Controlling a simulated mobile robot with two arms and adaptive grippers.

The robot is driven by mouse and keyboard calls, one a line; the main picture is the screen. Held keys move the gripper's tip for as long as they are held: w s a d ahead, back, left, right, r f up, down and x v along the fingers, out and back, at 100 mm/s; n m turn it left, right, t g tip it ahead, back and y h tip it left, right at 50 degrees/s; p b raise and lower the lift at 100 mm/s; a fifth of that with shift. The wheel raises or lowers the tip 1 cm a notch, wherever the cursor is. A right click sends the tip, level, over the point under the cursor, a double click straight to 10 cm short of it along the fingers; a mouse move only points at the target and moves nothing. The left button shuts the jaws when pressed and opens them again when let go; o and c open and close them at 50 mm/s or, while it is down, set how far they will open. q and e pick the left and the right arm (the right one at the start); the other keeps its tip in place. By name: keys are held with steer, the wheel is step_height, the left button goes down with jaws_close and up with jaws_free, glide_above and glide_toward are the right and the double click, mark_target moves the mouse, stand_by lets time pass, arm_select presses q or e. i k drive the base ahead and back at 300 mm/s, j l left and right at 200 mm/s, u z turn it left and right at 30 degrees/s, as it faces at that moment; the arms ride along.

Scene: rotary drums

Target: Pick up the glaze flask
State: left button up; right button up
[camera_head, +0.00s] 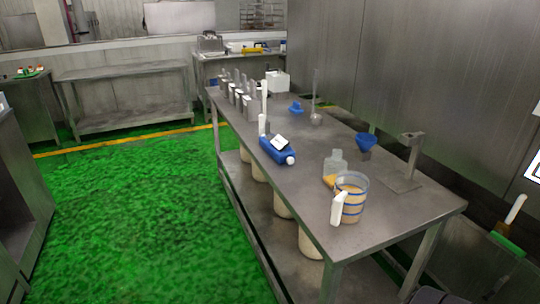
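On the long steel table (405,225), a small clear bottle (335,161) stands upright near the right end, just behind a measuring jug. A blue container (275,149) with a white cap and white label lies on its side near the table's front-left edge. I cannot tell for certain which of these two is the glaze flask.
A clear measuring jug (350,203) with blue bands and a white handle stands near the right end. A blue funnel (366,141), a metal stand (405,178), a ladle (316,118) and several upright holders are also on the table. The green floor (130,225) at left is clear.

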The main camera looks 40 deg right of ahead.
mark_target(334, 164)
steer(key=i+j+z, duration=0.2)
steer(key=i, duration=0.35)
steer(key=i+j+z, duration=0.1)
steer(key=i+z, duration=0.15)
steer(key=i, duration=0.35)
steer(key=i+j+z, duration=0.1)
steer(key=i+z, duration=0.15)
steer(key=z, duration=0.2)
steer(key=i+j+z, duration=0.2)
steer(key=z, duration=0.2)
steer(key=i+j+z, duration=0.15)
steer(key=z, duration=0.3)
steer(key=i+j+z, duration=0.1)
steer(key=j+z, duration=0.65)
steer(key=z, duration=0.15)
steer(key=i, duration=0.05)
